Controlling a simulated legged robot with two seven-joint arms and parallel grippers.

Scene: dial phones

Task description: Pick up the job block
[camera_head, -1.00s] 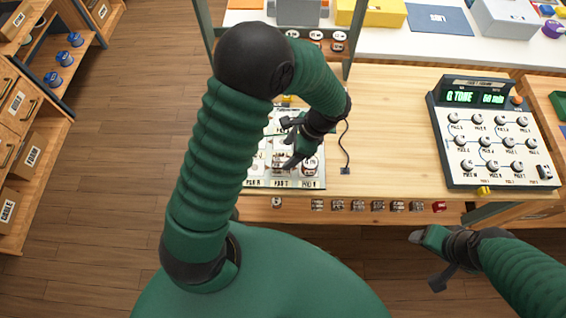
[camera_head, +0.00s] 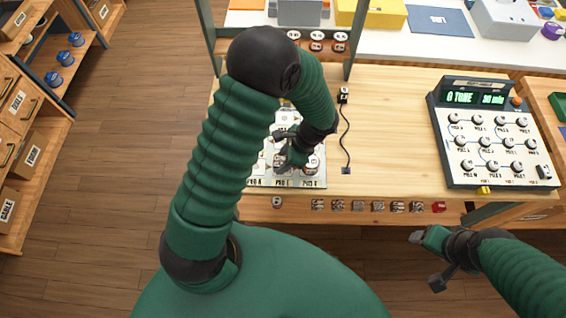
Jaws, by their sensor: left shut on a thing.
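A pale board (camera_head: 316,181) with labelled spots and several small pieces lies on the workbench, partly covered by my left arm. My left gripper (camera_head: 283,151) is over this board, its fingers shut on a small block. The block is mostly hidden by the fingers and the arm, so its markings cannot be read. I cannot tell whether it still touches the board.
A dial panel (camera_head: 487,179) with a lit display stands at the right of the bench (camera_head: 390,130). A black cable (camera_head: 346,135) lies right of the board. Several small tiles (camera_head: 358,206) line the front edge. Bare wood lies between cable and panel.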

